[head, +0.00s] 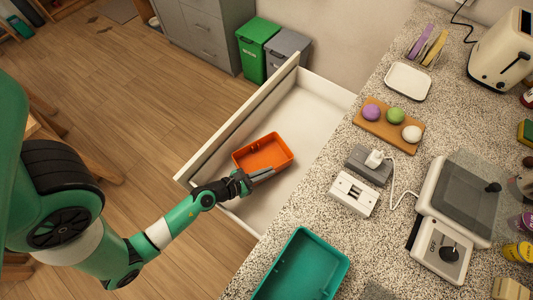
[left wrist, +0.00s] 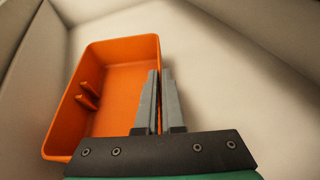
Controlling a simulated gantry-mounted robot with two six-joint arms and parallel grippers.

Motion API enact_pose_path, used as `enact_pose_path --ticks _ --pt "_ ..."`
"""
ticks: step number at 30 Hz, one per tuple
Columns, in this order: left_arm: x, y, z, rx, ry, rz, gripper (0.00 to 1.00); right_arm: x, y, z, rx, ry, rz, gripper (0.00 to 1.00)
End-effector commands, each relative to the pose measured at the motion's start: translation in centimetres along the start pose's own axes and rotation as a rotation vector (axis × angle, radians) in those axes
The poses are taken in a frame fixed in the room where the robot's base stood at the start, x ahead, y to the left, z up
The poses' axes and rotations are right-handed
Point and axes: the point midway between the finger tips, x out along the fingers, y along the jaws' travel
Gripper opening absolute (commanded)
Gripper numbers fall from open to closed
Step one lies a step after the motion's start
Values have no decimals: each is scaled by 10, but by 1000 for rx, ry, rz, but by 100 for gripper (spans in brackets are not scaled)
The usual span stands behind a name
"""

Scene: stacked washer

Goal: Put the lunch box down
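The orange lunch box (head: 264,149), an open empty tray-like box, is inside the pulled-out white drawer (head: 315,92). My left gripper (head: 262,174) reaches in from the left and is at the box's near right edge. In the left wrist view its two fingers (left wrist: 160,85) are close together on either side of the right wall of the orange box (left wrist: 120,65), with a thin orange strip between them. I cannot tell whether the box's bottom touches the drawer floor. My right gripper is not in view.
A teal box (head: 303,268) stands on the speckled counter at the near edge. The counter also holds a tray with three balls (head: 390,122), a white plate (head: 408,81), a toaster (head: 503,50) and a scale-like appliance (head: 442,250). Green and grey bins (head: 258,45) stand beyond the drawer.

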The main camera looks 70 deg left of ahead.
Motion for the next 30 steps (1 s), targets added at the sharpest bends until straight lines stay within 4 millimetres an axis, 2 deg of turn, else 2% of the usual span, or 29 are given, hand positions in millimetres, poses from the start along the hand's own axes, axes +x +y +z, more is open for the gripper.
enact_pose_path --ticks 8,26,30 --pt "0 0 1 1 -2 1 0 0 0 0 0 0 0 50" --pt "5 0 -10 1 -2 1 0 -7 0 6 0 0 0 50" --pt "4 0 -10 1 -2 1 25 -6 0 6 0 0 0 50"
